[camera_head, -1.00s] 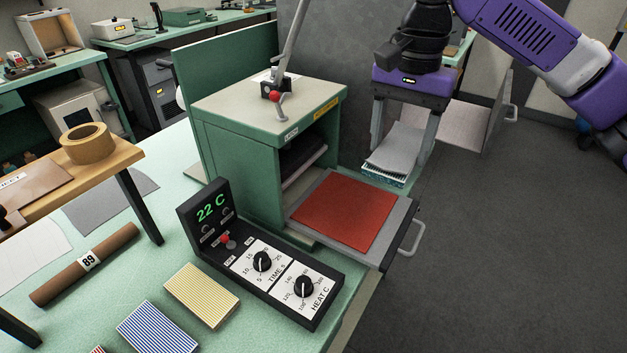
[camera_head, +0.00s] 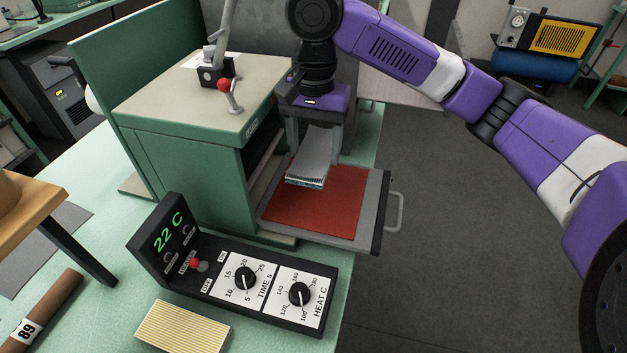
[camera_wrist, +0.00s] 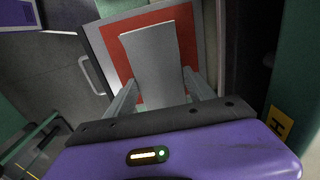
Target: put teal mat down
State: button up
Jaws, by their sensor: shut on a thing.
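The mat (camera_head: 309,158) has a grey upper face, and a teal edge shows at its near end. My gripper (camera_head: 311,150) is shut on it, with one finger at each side. The mat is over the red pad (camera_head: 338,206) on the pulled-out drawer of the green press. I cannot tell whether it touches the pad. In the wrist view the mat (camera_wrist: 154,60) lies between the fingers of my gripper (camera_wrist: 158,80), with the red pad (camera_wrist: 115,62) showing around it.
The green press (camera_head: 195,110) stands left of the drawer, with a red-knobbed lever on top. The drawer's handle (camera_head: 395,212) sticks out to the right. A control box (camera_head: 235,275) reading 22 C and a yellow-striped mat (camera_head: 182,326) are in front. Open floor lies to the right.

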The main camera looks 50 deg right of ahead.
aim_at(315, 153)
notch_tip(315, 153, down, 9)
jog(key=shift+r, duration=0.1)
dwell(0.3)
jog(key=o, duration=1.5)
notch_tip(315, 153, up, 12)
jog(key=shift+r+p, duration=0.1)
jog(key=shift+p, duration=0.2)
